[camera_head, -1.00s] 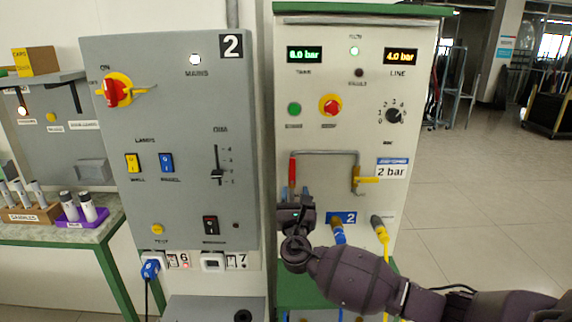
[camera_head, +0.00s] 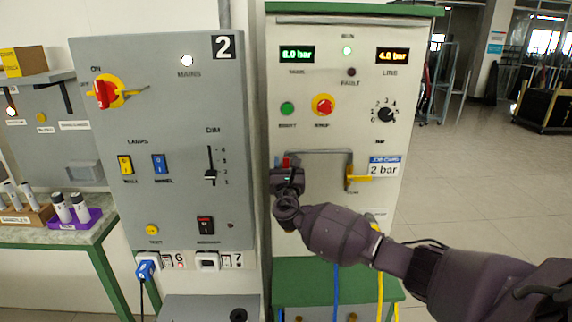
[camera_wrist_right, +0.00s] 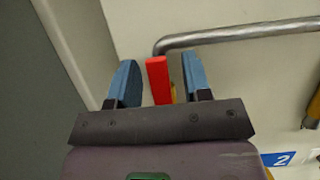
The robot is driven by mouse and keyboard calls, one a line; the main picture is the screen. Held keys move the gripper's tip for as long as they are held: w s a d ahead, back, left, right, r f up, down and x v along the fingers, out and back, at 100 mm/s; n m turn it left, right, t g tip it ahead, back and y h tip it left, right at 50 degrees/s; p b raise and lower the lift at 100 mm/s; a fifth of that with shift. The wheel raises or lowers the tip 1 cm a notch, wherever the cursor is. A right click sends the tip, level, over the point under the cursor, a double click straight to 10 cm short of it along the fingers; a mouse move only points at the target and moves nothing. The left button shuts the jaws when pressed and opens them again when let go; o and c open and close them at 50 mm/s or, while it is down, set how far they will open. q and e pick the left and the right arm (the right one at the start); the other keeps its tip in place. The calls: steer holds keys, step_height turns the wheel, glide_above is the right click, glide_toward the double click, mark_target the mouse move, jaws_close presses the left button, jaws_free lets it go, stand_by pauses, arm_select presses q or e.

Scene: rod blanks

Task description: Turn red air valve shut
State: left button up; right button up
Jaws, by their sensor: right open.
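The red air valve handle (camera_wrist_right: 158,80) stands upright at the left end of a grey pipe (camera_wrist_right: 240,33) in the right wrist view. In the head view only the red top of the handle (camera_head: 286,162) shows, and my gripper hides the rest. My right gripper (camera_wrist_right: 155,82) is open, with one blue finger on each side of the red handle and a visible gap to both. It also shows in the head view (camera_head: 284,165), in front of the white panel. My left gripper is in neither current view.
The white compressor panel (camera_head: 330,65) carries a green button (camera_head: 287,108), a red stop knob (camera_head: 322,105), a dial (camera_head: 386,115) and a yellow valve (camera_head: 358,179) at the pipe's right end. The grey panel (camera_head: 185,130) stands close on the left. Blue and yellow hoses hang below.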

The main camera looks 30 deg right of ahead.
steer(key=shift+c, duration=0.2)
jaws_close()
